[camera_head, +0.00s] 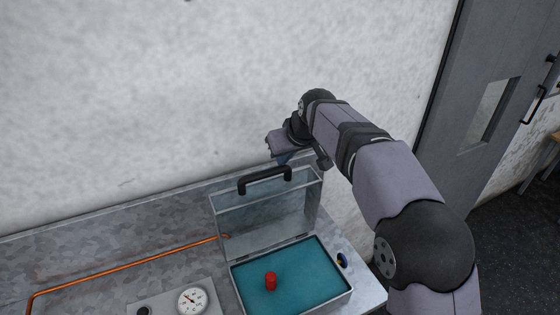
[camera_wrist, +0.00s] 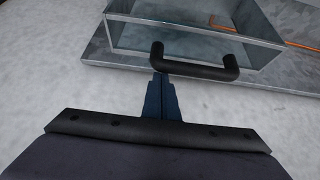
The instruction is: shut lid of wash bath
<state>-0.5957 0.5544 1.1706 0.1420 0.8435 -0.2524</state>
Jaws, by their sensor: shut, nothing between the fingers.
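The wash bath (camera_head: 290,280) is a grey metal box with teal liquid inside, on the bench below my arm in the head view. Its lid (camera_head: 262,212) stands raised at the back edge, with a clear panel and a black handle (camera_head: 264,178) on its top edge. The lid (camera_wrist: 190,38) and handle (camera_wrist: 200,70) also show in the wrist view. My gripper (camera_head: 284,160) is behind and just above the lid near the wall, its fingers shut and empty. In the wrist view the fingertips (camera_wrist: 158,78) reach close to the handle's left end; I cannot tell whether they touch.
A round gauge (camera_head: 191,300) sits left of the bath, and an orange copper pipe (camera_head: 130,264) runs along the bench (camera_head: 90,225). The wall is close behind the bench; a grey door (camera_head: 480,60) is at right.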

